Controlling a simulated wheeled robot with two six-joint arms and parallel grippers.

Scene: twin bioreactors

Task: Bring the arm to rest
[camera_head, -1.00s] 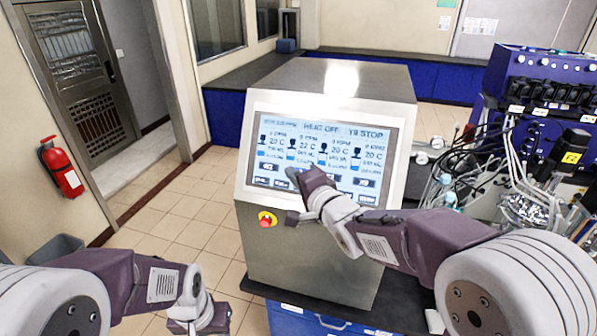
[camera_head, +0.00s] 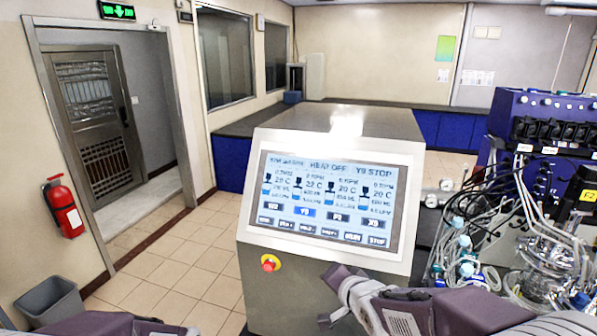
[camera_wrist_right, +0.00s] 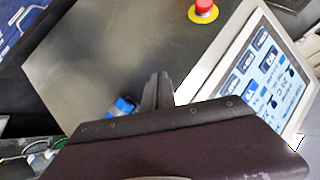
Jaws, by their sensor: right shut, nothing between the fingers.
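My right gripper (camera_head: 336,274) is low in the head view, in front of the lower part of the console (camera_head: 330,262) and below its touch screen (camera_head: 328,200). In the right wrist view its fingers (camera_wrist_right: 157,92) are shut with nothing between them, apart from the tilted screen (camera_wrist_right: 262,75). The screen is lit, with "HEAT OFF" and "Y9 STOP" along its top and one button in solid blue. Of my left arm only a purple link shows at the bottom left; its gripper is out of view.
A red stop button (camera_head: 270,263) sits on the console's front left. Tubing and glassware (camera_head: 540,255) crowd the bench at the right, beside a blue pump unit (camera_head: 550,130). A grey bin (camera_head: 50,302) and fire extinguisher (camera_head: 64,207) are at the left. Tiled floor (camera_head: 180,265) between is clear.

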